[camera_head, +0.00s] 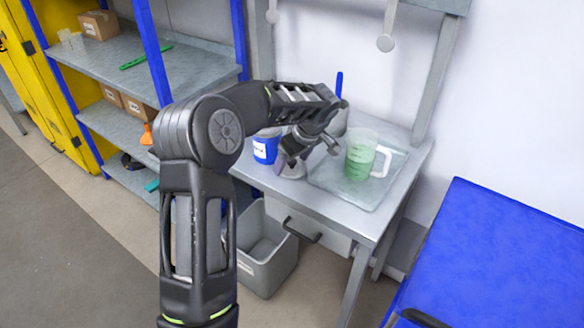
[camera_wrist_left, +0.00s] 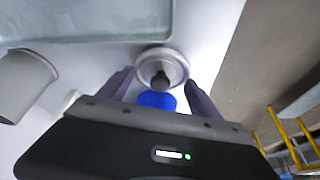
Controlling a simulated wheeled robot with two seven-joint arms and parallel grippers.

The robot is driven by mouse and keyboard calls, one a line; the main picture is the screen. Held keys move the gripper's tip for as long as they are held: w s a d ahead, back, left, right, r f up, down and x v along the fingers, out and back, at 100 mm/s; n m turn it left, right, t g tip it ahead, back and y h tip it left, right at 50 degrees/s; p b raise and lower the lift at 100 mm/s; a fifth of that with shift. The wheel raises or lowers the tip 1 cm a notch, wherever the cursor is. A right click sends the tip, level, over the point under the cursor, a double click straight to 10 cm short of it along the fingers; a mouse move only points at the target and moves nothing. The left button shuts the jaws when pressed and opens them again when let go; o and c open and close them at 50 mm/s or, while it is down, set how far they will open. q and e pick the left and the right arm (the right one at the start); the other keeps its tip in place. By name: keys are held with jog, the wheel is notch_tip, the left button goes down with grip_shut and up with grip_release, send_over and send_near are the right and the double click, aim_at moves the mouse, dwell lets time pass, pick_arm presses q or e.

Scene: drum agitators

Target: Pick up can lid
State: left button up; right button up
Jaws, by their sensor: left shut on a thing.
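The can lid (camera_head: 292,171) is a pale grey disc near the left front edge of the small metal table. In the left wrist view the lid (camera_wrist_left: 149,57) is round with a dark knob in its middle. My left gripper (camera_head: 290,163) is over it, its purple fingers on either side, shut on the lid. The fingers also show in the left wrist view (camera_wrist_left: 160,80). A blue can (camera_head: 265,149) stands just left of the lid and is partly covered by my arm. I cannot tell if the lid is clear of the table. My right gripper is not in view.
A clear jug with green liquid (camera_head: 358,163) stands on a tray (camera_head: 345,198) to the right. A grey container with a blue-handled tool (camera_head: 339,85) is behind. A grey bin (camera_head: 268,268) stands below; shelves (camera_head: 195,62) are at left, a blue surface (camera_head: 500,250) at right.

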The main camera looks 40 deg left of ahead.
pick_arm(q)
jog(key=c, duration=0.5)
jog(key=shift+r, duration=0.1)
jog(key=shift+r, duration=0.75)
notch_tip(320, 180, up, 16)
jog(key=p, duration=0.1)
jog(key=shift+r, duration=0.2)
